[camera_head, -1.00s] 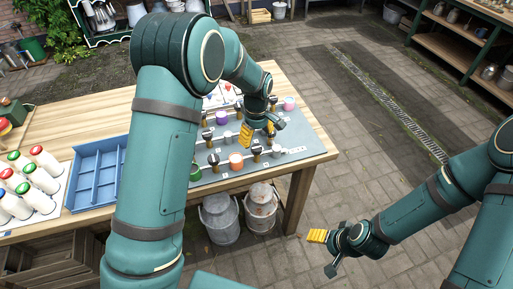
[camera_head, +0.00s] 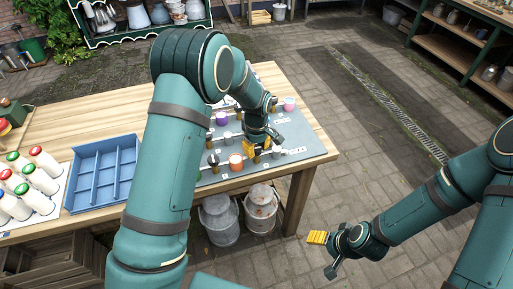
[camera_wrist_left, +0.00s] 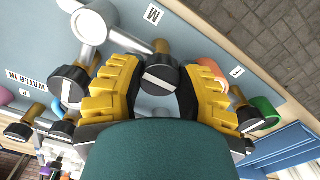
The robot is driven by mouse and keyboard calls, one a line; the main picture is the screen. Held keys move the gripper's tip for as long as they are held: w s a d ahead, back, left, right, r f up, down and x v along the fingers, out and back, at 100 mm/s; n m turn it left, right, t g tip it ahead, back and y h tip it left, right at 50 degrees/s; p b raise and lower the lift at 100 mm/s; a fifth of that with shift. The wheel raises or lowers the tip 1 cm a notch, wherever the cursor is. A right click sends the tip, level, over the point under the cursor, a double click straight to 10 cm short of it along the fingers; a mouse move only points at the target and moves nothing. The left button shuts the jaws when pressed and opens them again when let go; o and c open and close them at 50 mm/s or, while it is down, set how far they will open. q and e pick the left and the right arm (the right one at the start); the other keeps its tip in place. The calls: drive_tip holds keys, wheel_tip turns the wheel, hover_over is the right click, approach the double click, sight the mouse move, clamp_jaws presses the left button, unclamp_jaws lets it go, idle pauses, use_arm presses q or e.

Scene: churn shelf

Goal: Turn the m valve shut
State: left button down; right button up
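The M valve is a black round knob (camera_wrist_left: 160,76) with a white bar, on a brass stem, beside the label "M" (camera_wrist_left: 153,14) in the left wrist view. My left gripper (camera_wrist_left: 160,88) has its yellow fingers apart, one on each side of this knob; I cannot tell whether they touch it. In the head view my left gripper (camera_head: 254,151) is low over the grey valve board (camera_head: 213,178) and hides the knob. My right gripper (camera_head: 317,237) is off the table at the lower right, and its finger opening is not clear.
Other black knobs (camera_wrist_left: 69,85) stand close beside my left fingers. On the board are an orange piece (camera_head: 236,161) and a purple piece (camera_head: 222,118). A blue divided tray (camera_head: 103,175) and several bottles (camera_head: 40,175) are left. Milk cans (camera_head: 220,218) stand below.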

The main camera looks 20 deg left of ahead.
use_arm(q)
drive_tip(key=shift+m, duration=0.5)
drive_tip(key=m, duration=0.4)
drive_tip(key=shift+b, duration=0.35)
drive_tip(key=m, duration=0.4)
drive_tip(key=shift+m+b, duration=0.3)
drive_tip(key=m, duration=0.4)
drive_tip(key=shift+m, duration=2.1)
drive_tip(key=c, duration=0.5)
unclamp_jaws()
